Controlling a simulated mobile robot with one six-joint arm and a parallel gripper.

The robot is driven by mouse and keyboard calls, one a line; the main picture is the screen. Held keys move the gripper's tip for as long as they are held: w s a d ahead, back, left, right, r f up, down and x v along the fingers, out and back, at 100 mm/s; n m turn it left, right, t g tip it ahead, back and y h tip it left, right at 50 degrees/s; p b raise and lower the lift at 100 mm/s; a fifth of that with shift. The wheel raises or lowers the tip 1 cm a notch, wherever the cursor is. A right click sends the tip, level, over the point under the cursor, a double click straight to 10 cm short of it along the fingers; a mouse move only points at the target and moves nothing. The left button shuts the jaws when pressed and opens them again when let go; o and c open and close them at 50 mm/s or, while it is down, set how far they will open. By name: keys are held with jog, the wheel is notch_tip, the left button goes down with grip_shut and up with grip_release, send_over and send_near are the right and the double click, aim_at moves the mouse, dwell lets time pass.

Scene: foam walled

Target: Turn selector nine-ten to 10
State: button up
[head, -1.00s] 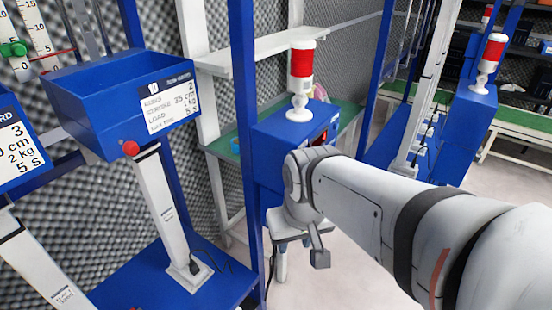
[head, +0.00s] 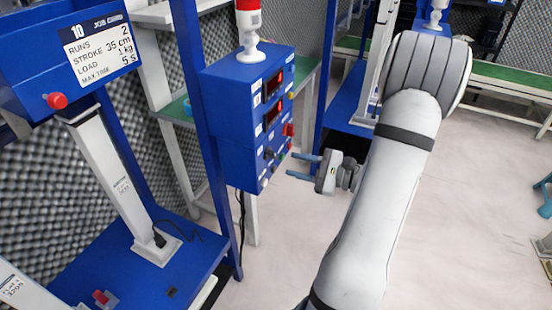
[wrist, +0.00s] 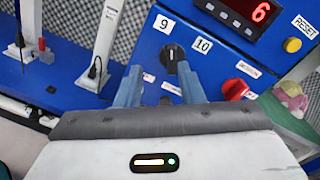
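The nine-ten selector (wrist: 175,60) is a black knob on the blue control box (head: 219,103), between the labels 9 (wrist: 163,23) and 10 (wrist: 203,45) in the wrist view. I cannot tell for sure which label its pointer faces. In the head view the selector (head: 269,153) is small on the box's right-hand face. My gripper (head: 290,164) is open and empty, its two blue fingers pointing at that face with a visible gap. In the wrist view my gripper (wrist: 160,72) has its fingers either side of the knob, not clearly touching it.
A red knob (wrist: 235,89) sits right of the selector; a yellow RESET button (wrist: 292,45) and a red display (wrist: 240,12) reading 6 are above it. A blue post (head: 198,110) stands left of the box. A job card stand (head: 90,55) is at left.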

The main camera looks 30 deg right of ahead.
aim_at(276, 156)
jog(key=shift+m+t+h, duration=0.4)
jog(key=shift+m+t, duration=0.1)
jog(key=shift+t, duration=0.1)
jog(key=x, duration=0.4)
jog(key=w+d+x, duration=0.1)
jog(key=x, duration=0.1)
jog(key=shift+w+a+f, duration=0.15)
jog(key=shift+w+f, duration=0.1)
grip_shut()
